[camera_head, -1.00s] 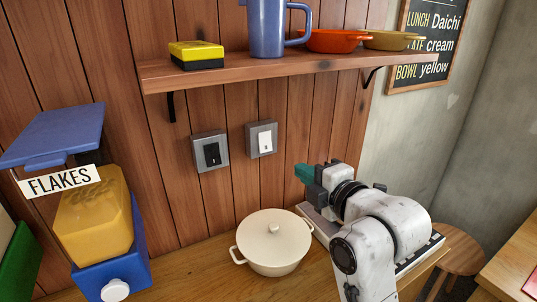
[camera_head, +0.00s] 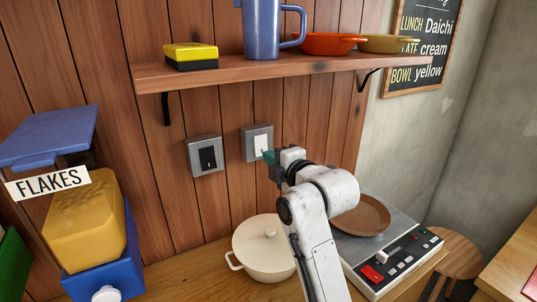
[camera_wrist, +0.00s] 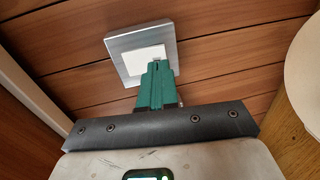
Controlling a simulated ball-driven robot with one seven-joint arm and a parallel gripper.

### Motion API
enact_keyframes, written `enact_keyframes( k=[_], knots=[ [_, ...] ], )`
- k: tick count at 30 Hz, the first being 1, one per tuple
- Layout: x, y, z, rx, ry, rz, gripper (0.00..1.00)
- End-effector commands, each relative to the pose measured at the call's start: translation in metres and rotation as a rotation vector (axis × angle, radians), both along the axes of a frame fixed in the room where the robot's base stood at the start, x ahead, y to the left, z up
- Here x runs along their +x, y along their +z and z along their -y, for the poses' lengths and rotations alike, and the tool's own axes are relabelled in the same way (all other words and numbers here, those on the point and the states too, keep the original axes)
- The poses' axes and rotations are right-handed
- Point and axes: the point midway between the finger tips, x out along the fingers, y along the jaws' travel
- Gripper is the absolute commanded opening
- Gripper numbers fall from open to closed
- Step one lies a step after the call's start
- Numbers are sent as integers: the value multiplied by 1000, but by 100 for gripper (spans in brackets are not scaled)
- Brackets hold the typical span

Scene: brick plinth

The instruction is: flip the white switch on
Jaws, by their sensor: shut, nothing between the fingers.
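The white switch (camera_head: 260,141) sits in a grey frame on the wooden wall, below the shelf. In the wrist view the white switch (camera_wrist: 147,59) shows just beyond my fingertips, its lower part hidden by them. My gripper (camera_head: 267,156) has green fingers, shut and empty, at the lower right edge of the white switch. In the wrist view my gripper (camera_wrist: 158,68) overlaps the switch; I cannot tell whether it touches. Which way the switch is tipped is unclear.
A black switch (camera_head: 207,157) is to the left. A cream pot (camera_head: 262,262) stands below on the counter. A scale (camera_head: 408,258) with a brown plate (camera_head: 362,215) is at right. The shelf (camera_head: 285,68) overhangs the switches.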

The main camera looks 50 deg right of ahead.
Motion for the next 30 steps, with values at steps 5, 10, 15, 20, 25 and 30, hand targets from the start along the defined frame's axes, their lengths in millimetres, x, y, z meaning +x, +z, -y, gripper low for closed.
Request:
enact_keyframes(
  k=[5,10,15,20,25,30],
  knots=[
    [14,-2,4,0,-1,0,0],
    [18,-3,5,0,-1,-1,0],
    [18,-3,5,0,-1,0,0],
    [18,-5,6,-2,-1,8,0],
    [22,-4,7,-12,-1,42,0],
    [21,-4,6,-12,-1,40,0]
  ],
)
